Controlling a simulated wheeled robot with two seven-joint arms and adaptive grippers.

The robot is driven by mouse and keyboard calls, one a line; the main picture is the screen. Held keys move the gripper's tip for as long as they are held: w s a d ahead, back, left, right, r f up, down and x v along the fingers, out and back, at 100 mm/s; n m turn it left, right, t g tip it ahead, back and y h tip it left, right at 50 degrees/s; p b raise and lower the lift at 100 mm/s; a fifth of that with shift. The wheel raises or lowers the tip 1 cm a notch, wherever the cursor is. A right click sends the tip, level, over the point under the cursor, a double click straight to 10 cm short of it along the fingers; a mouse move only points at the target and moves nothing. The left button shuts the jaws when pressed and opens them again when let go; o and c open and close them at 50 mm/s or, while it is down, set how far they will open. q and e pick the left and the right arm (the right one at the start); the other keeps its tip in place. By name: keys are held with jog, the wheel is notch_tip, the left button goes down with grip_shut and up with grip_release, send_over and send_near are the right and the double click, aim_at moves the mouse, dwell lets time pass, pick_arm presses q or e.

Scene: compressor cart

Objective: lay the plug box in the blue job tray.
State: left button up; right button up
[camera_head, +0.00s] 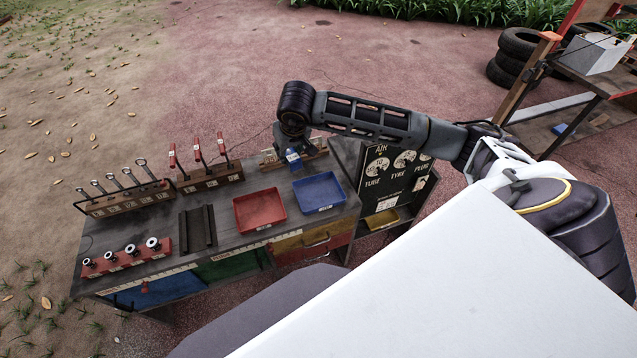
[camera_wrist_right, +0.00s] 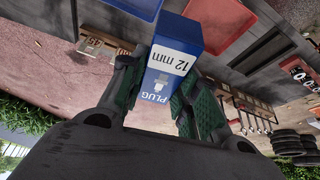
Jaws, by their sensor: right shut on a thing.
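The plug box (camera_wrist_right: 178,50) is a blue box with a white label reading "12 mm" and "PLUG". My right gripper (camera_wrist_right: 160,92) is shut on it, with green pads on either side of the box. In the head view the plug box (camera_head: 292,157) shows small below my right gripper (camera_head: 293,140), near the back edge of the cart top. The blue job tray (camera_head: 320,192) looks empty and lies just in front and to the right of the box. Whether the box touches the surface is hard to tell. My left gripper is not in view.
A red tray (camera_head: 259,209) sits left of the blue tray. Further left are a dark slotted block (camera_head: 197,228), a rack of red-handled tools (camera_head: 209,176), a wrench rack (camera_head: 124,197) and a red rack (camera_head: 127,258) with round parts. A dark gauge board (camera_head: 392,175) stands at the right.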

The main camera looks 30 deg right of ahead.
aim_at(296, 157)
pick_arm(q)
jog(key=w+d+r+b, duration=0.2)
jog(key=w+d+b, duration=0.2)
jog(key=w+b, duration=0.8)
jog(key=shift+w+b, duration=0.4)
jog(key=shift+b, duration=3.45)
pick_arm(e)
jog(key=d+f, duration=0.4)
jog(key=f, duration=0.3)
jog(key=d+f+m, duration=0.1)
jog(key=d+f, duration=0.3)
jog(key=f, duration=0.4)
jog(key=shift+w+d+m+h, duration=0.25)
jog(key=shift+d+m+h, duration=0.05)
jog(key=shift+d, duration=0.05)
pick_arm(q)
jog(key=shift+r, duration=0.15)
pick_arm(e)
notch_tip(296, 157, down, 5)
jog(key=shift+f+b, duration=0.1)
jog(key=shift+b, duration=0.3)
jog(key=shift+f, duration=0.6)
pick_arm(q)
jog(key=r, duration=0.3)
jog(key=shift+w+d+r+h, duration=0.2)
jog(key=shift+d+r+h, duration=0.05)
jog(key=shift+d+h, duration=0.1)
